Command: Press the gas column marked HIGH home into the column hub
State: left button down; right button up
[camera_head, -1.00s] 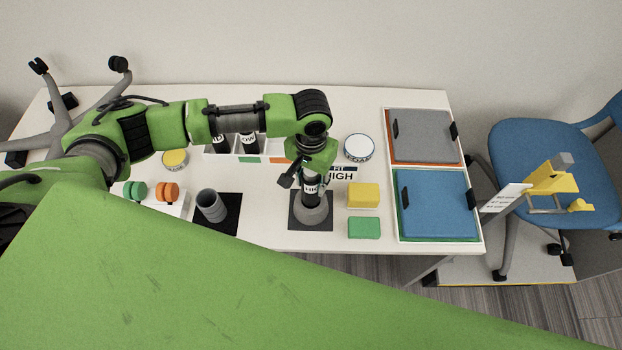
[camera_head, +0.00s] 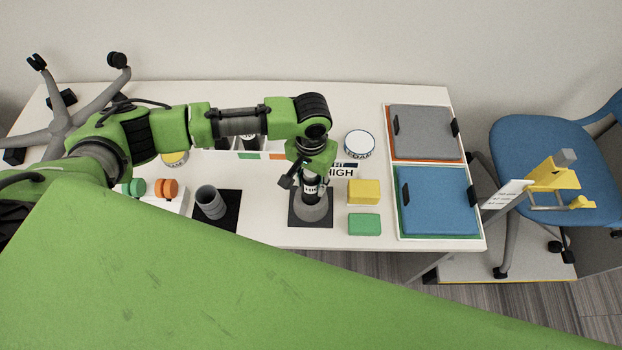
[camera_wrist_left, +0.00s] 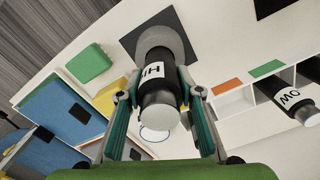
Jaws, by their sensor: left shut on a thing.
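The black gas column marked HIGH (camera_head: 311,189) stands roughly upright over the grey conical column hub (camera_head: 313,208), with its lower end at the hub's top. How deep it sits is hard to tell. The column's white label also shows in the left wrist view (camera_wrist_left: 152,71), with the hub (camera_wrist_left: 162,40) beyond it. My left gripper (camera_head: 309,178) is shut on the column; in the wrist view its two fingers lie on either side of it. My right gripper is not in view.
The hub stands on a dark square mat (camera_head: 297,217). A yellow block (camera_head: 363,191) and a green block (camera_head: 364,224) lie to its right. A grey cup (camera_head: 210,202) stands to its left. A rack with a column marked LOW (camera_wrist_left: 288,97) is behind, partly hidden by my arm.

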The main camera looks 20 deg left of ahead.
aim_at(311, 191)
pick_arm(q)
jog(key=shift+f+b, duration=0.85)
jog(key=shift+f, duration=1.45)
jog(key=c, duration=1.4)
grip_release()
jog(key=shift+o, duration=0.2)
jog(key=shift+f, duration=0.1)
notch_tip(311, 191, up, 12)
jog(key=shift+r, duration=0.1)
